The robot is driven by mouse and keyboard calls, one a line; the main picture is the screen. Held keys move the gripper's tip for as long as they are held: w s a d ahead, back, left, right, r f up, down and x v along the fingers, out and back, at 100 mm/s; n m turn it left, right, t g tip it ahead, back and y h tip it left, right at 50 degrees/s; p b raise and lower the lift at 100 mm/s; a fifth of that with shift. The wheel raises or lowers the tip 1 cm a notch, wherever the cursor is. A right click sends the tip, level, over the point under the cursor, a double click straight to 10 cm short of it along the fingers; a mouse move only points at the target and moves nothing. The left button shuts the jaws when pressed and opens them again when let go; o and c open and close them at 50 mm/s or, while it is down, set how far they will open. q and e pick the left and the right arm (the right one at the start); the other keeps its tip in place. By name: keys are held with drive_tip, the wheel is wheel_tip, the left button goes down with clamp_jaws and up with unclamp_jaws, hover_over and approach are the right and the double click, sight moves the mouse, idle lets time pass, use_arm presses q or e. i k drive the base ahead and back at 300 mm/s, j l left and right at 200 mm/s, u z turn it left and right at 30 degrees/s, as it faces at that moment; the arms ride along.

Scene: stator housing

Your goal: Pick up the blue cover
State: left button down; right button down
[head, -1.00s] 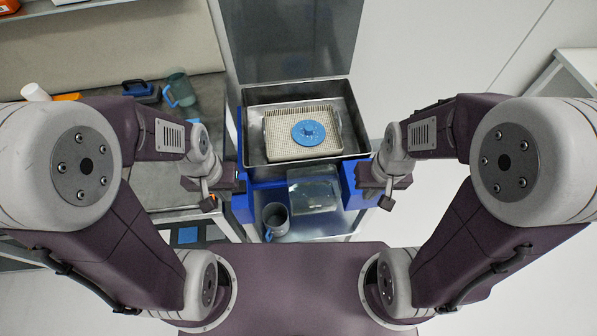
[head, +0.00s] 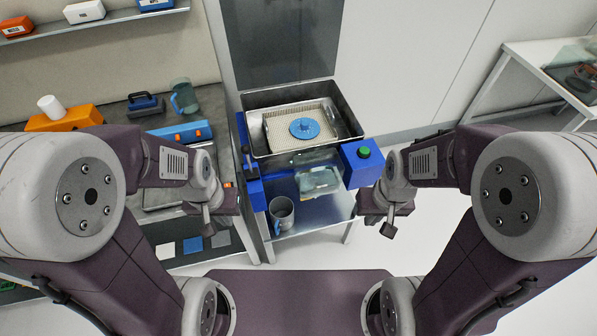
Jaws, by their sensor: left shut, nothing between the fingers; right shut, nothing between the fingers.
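The blue cover (head: 304,128) is a round disc with a small raised knob. It lies flat on a cream grid rack (head: 283,139) inside a metal basin (head: 350,121) in the head view. My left gripper (head: 213,222) is shut and empty, to the left of the basin and nearer to me. My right gripper (head: 387,224) is shut and empty, to the right of the basin and nearer to me. Both are well apart from the cover. My wrists partly hide the fingers.
The basin sits in a blue-framed stand with a green button (head: 364,152) and a lower shelf holding a grey mug (head: 282,213). A workbench at left carries a blue-handled tool (head: 146,104) and a teal mug (head: 184,96). Floor at right is clear up to a white table (head: 540,75).

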sight(303, 128)
drive_tip(key=i+l+u, duration=0.25)
drive_tip(key=u, duration=0.2)
drive_tip(key=i+l+u, duration=0.2)
drive_tip(key=u, duration=0.25)
drive_tip(key=i+l+u, duration=0.15)
drive_tip(key=l+u, duration=0.8)
drive_tip(key=i, duration=0.05)
